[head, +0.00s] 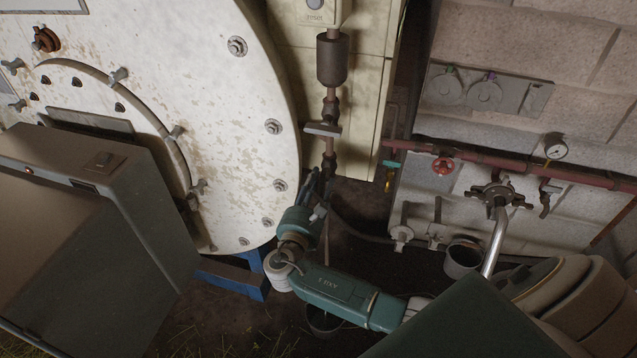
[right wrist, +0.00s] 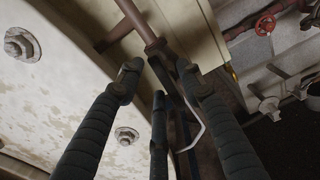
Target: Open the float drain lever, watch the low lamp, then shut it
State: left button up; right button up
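The upright drain pipe (head: 330,148) runs down from a dark cylindrical float pot (head: 332,58) beside the big white drum. My right gripper (head: 318,182) is below the lever, near the lower pipe, apart from the lever. In the right wrist view its dark ribbed fingers (right wrist: 158,80) are spread with a gap between them and hold nothing. I cannot make out which light is the low lamp. My left gripper is out of view.
A box marked "reset" (head: 325,12) is above the float pot. The white drum (head: 225,130) with bolts stands left. A grey cabinet (head: 100,215) is at lower left. A red pipe (head: 500,160) with a red valve wheel (head: 443,166) and a gauge (head: 556,146) runs at right.

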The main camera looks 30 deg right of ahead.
grip_shut()
jog(key=shift+f, duration=0.1)
jog(key=m+b, duration=0.1)
jog(key=m, duration=0.1)
jog(key=m+b, duration=0.3)
jog(key=m, duration=0.1)
jog(key=shift+s+d+f+b, duration=0.2)
jog(key=shift+s+d+b, duration=0.1)
jog(key=shift+s+b, duration=0.05)
jog(key=shift+s+d+f+m+b, duration=0.1)
jog(key=shift+m+b, duration=1.75)
jog(key=shift+b, duration=0.05)
jog(key=shift+s+d+f+m+b, duration=0.1)
jog(key=shift+s+f+m+b, duration=0.05)
jog(key=shift+m+b, duration=1.75)
jog(key=shift+s+d+f+m+b, duration=0.1)
jog(key=shift+m+b, duration=1.75)
jog(key=shift+b, duration=0.05)
